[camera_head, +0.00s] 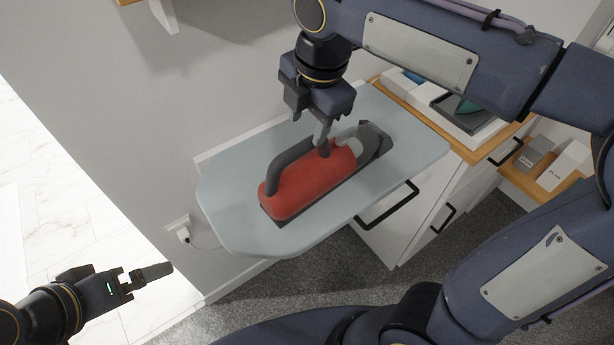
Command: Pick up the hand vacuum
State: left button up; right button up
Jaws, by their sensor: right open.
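The hand vacuum (312,186) has a red body, a dark grey handle and a dark nozzle end. It lies on a light grey board (235,215) that juts out from the wall. My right gripper (322,138) comes down from above, with its fingers at the vacuum's top near the front of the handle. It is open, and I cannot tell whether the fingers touch the vacuum. My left gripper (152,273) is at the lower left, well away from the board. Its fingers are seen side-on, so its opening does not show.
A white cabinet (405,225) with black handles stands beside and below the board. Boxes and a dark tray (465,110) rest on the wooden top at the right. A wall socket with a plug (182,233) is left of the board. Carpet lies below.

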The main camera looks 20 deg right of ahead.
aim_at(306, 142)
jog(key=f, duration=0.7)
jog(key=shift+w+a, duration=0.15)
jog(key=shift+w, duration=0.15)
jog(key=shift+r, duration=0.1)
grip_shut()
jog(key=shift+r, duration=0.1)
dwell(0.8)
